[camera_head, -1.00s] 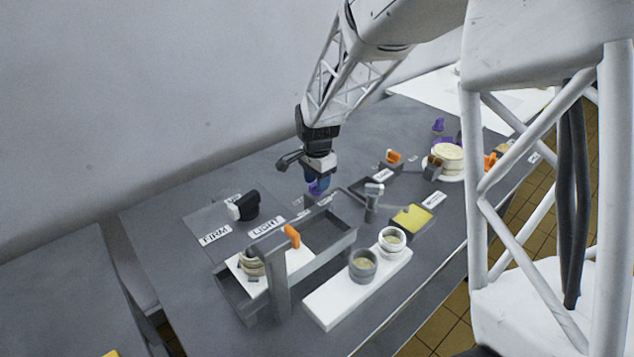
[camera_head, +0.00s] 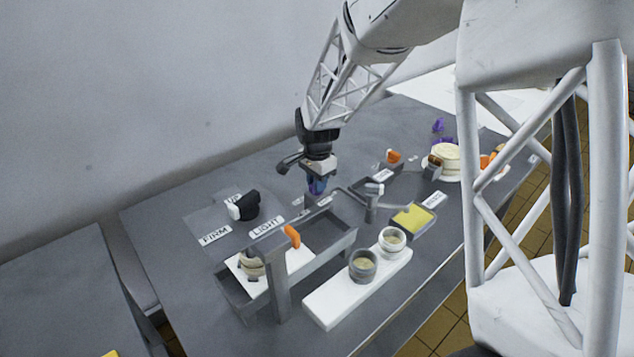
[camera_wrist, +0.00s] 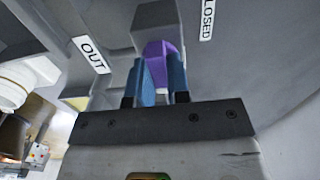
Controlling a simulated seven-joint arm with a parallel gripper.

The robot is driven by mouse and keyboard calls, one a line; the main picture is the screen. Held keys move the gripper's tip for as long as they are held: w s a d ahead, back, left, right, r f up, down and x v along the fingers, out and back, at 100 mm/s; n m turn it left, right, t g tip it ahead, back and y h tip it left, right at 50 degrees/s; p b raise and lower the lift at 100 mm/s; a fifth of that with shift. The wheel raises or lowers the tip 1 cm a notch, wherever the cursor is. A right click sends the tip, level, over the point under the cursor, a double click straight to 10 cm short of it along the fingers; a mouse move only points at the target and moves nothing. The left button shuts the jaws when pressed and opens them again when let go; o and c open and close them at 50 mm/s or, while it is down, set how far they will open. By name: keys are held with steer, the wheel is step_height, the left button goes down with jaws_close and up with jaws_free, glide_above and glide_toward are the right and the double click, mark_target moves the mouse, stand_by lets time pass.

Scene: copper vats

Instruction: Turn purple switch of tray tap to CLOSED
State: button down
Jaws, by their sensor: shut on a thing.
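The purple switch (camera_wrist: 156,68) stands between the blue fingers of my gripper (camera_wrist: 155,80) in the wrist view, against a grey block (camera_wrist: 154,22). My gripper is shut on it. In the head view my gripper (camera_head: 317,186) points down over the middle of the grey table, behind the long grey trough (camera_head: 338,238). The fingers largely hide the switch there.
A grey post with a side arm (camera_head: 371,205) stands just right of my gripper. Several white and grey cups, a yellow-filled tray (camera_head: 413,218), orange handles (camera_head: 292,235) and a black-and-white piece (camera_head: 244,206) surround it. The table's back left is mostly clear.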

steer(key=n, duration=0.8)
steer(key=shift+n, duration=0.4)
steer(key=n, duration=0.4)
steer(key=shift+n, duration=2.5)
steer(key=c, duration=1.1)
jaws_free()
